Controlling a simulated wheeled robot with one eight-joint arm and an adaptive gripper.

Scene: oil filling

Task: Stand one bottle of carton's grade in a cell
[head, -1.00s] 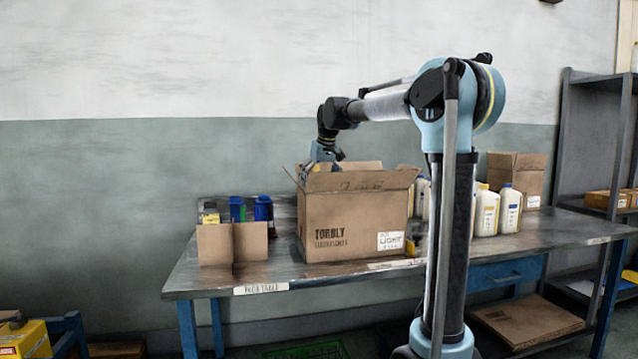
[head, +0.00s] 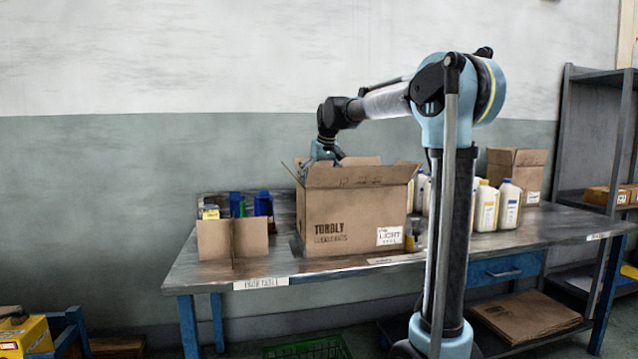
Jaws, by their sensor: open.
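An open brown carton (head: 340,215) stands on the table, printed TORBLY, with a white label (head: 389,236) that reads LIGHT. My gripper (head: 322,158) is at the carton's open top, over its left side. It is open; its fingertips are partly hidden by the flaps, and I cannot see into the cells. White bottles with yellow marks (head: 487,208) and with blue marks (head: 509,206) stand right of my arm. More pale bottles (head: 421,192) show between the carton and my arm. Blue bottles (head: 263,205) stand left of the carton.
A cardboard divider (head: 233,240) stands at the table's (head: 215,277) left front. Another open carton (head: 516,172) stands at the back right. A dark shelf rack (head: 597,140) is at the far right. My arm's column hides part of the table.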

